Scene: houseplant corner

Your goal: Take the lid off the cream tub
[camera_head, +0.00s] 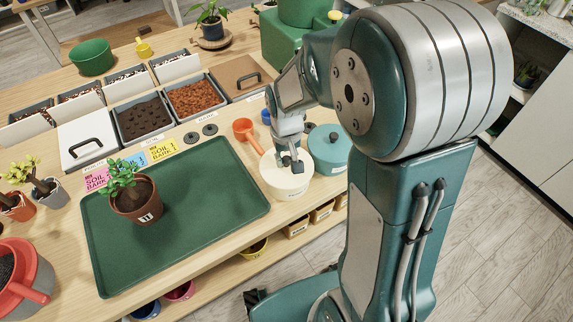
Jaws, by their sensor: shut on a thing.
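The cream tub (289,188) stands on the wooden table, just right of the green tray. Its cream lid (272,175) appears to be on it; I cannot make out a gap between lid and tub. My gripper (291,164) points down over the middle of the lid. It is shut on the lid's knob, which the fingers mostly hide. The arm comes in from the right and covers part of the view behind the tub.
A teal lidded pot (329,158) stands close on the right. An orange scoop (247,134) lies just behind the tub. The green tray (205,182) holds a potted plant (136,199). Soil bins (143,118) line the back. The tray's right part is clear.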

